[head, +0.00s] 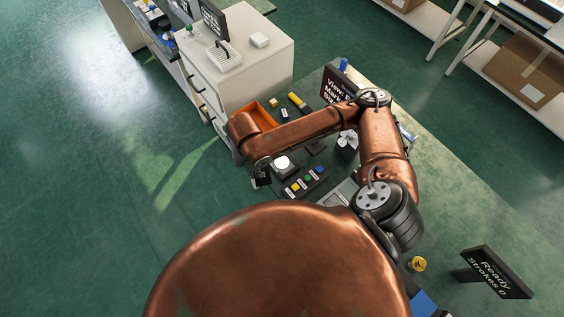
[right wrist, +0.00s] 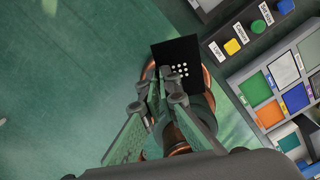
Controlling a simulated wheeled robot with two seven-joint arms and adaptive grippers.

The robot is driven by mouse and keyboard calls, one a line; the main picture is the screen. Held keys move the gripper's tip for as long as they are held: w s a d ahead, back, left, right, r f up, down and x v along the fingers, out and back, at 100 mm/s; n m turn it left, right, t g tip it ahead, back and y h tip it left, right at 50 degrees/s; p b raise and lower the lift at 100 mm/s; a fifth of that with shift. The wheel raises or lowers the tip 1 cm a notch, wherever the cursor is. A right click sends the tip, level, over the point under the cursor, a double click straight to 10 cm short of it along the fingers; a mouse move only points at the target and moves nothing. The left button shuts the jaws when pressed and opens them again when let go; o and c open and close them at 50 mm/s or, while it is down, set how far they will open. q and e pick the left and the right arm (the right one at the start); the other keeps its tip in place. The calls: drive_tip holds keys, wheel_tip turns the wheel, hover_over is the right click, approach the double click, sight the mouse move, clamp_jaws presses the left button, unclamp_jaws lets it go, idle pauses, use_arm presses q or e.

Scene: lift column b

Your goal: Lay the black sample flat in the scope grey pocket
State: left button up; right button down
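My right gripper (right wrist: 161,84) has its fingertips together at the lower edge of a black sample (right wrist: 178,58), a thin square card with a cluster of white dots. The card is held up over the green floor in the right wrist view, left of the label buttons. In the head view the right gripper (head: 260,166) hangs at the end of the copper arm, and the dark sample shows small below it. I cannot make out the scope grey pocket for certain. My left gripper is not in view.
A grey tray of coloured squares (right wrist: 241,97) lies at the right of the wrist view. A dark button box (head: 305,182) sits beside a white round-topped object (head: 283,163). An orange bin (head: 262,112) is behind, and a sign (head: 336,86) stands farther back.

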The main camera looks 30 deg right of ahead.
drive_tip(key=f+n, duration=0.1)
drive_tip(key=n, duration=0.4)
hover_over(277, 166)
drive_tip(key=a, duration=0.1)
drive_tip(key=f, duration=0.8)
drive_tip(key=shift+s+a+f, duration=0.1)
drive_tip(key=shift+s+f, duration=0.15)
drive_tip(key=shift+w+d+f, duration=0.15)
drive_tip(key=shift+d+f, duration=0.35)
drive_tip(key=shift+f, duration=0.15)
drive_tip(key=shift+w+d+f, duration=0.1)
drive_tip(key=shift+f, duration=1.5)
drive_tip(key=shift+f, duration=0.15)
drive_tip(key=c, duration=2.6)
unclamp_jaws()
drive_tip(key=o, duration=0.4)
drive_tip(key=shift+o, duration=0.2)
